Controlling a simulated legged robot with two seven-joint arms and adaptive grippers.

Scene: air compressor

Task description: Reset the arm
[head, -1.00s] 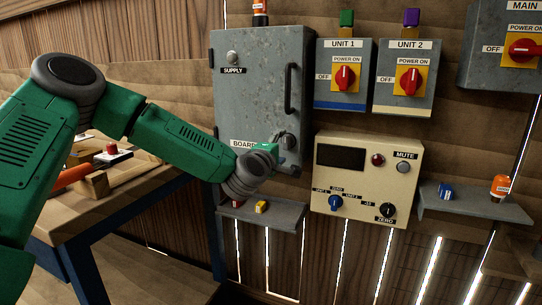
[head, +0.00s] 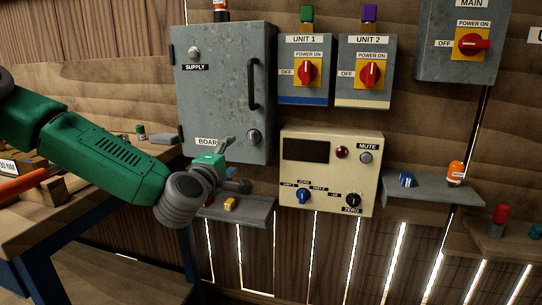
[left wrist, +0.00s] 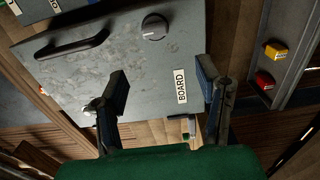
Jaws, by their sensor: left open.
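My left arm comes in from the left in the head view. Its gripper (head: 234,165) is in front of the lower edge of the grey SUPPLY/BOARD cabinet (head: 222,95), just above a small shelf. In the left wrist view the two fingers of this gripper (left wrist: 165,95) are spread apart with nothing between them. The cabinet door (left wrist: 150,60) and its BOARD label (left wrist: 181,86) show beyond the fingers. The round knob shows in the left wrist view (left wrist: 154,27), outside the fingers. My right gripper is not in view.
A small shelf (head: 255,211) below the cabinet holds a yellow block (head: 230,203) and a red one. A beige panel (head: 330,195) with knobs hangs to the right, under the UNIT 1 (head: 304,93) and UNIT 2 (head: 363,95) boxes. A wooden workbench (head: 90,205) stands at left.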

